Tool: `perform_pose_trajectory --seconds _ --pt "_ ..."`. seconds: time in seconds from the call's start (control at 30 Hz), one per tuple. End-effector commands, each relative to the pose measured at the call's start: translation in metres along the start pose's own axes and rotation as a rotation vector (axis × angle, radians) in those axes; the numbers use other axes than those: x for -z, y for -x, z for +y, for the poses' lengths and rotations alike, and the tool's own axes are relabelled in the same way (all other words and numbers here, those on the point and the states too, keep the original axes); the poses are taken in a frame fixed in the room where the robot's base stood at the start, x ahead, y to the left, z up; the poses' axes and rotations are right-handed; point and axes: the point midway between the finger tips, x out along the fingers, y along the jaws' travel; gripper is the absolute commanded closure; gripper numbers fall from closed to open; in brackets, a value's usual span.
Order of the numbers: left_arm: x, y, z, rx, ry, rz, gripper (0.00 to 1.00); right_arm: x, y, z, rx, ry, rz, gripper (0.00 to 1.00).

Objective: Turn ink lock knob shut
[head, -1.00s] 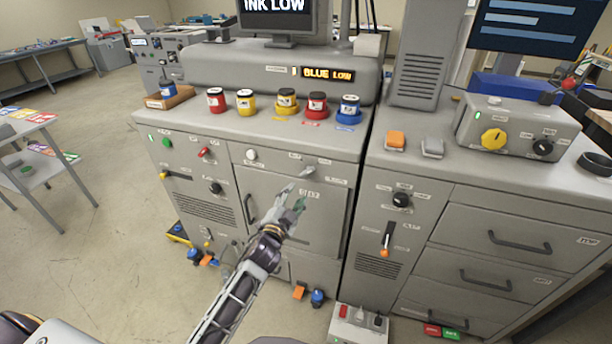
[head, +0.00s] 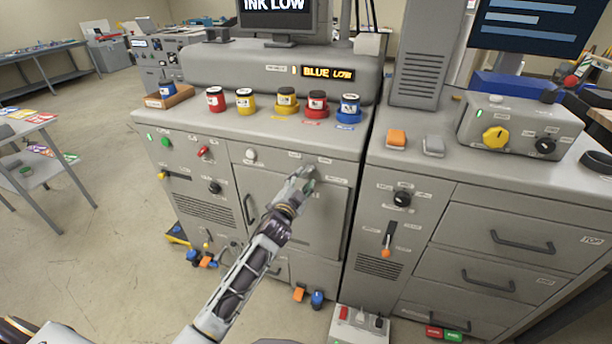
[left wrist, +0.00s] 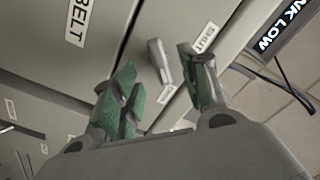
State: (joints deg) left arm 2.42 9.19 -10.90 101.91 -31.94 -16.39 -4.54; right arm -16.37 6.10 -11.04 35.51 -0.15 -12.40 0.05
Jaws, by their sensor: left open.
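The ink lock knob (left wrist: 160,62) is a small grey lever-like handle on the machine's front panel, with small labels on both sides; one label (left wrist: 205,37) appears to read SHUT. In the left wrist view it lies between the green-padded fingers of my left gripper (left wrist: 157,72), which are apart and not visibly clamped on it. In the head view my left gripper (head: 303,178) reaches up to the panel's upper right and mostly hides the knob. My right gripper is not in view.
Several ink jars, including a blue one (head: 349,106), stand on the machine's top just above. A door handle (head: 248,209) and a white knob (head: 250,155) are left of my gripper. A display (head: 328,74) reads BLUE LOW.

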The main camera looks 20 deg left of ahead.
Motion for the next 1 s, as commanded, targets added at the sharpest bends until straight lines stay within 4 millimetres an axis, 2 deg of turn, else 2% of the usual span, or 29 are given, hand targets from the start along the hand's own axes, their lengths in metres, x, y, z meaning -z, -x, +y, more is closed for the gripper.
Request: perform_pose_trajectory --seconds 0.53,1.0 --pt "0.0 -0.04 0.001 0.0 0.0 0.001 0.56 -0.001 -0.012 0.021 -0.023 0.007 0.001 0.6" --pt "0.0 -0.047 0.0 0.0 0.0 0.0 0.56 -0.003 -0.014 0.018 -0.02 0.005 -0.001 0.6"
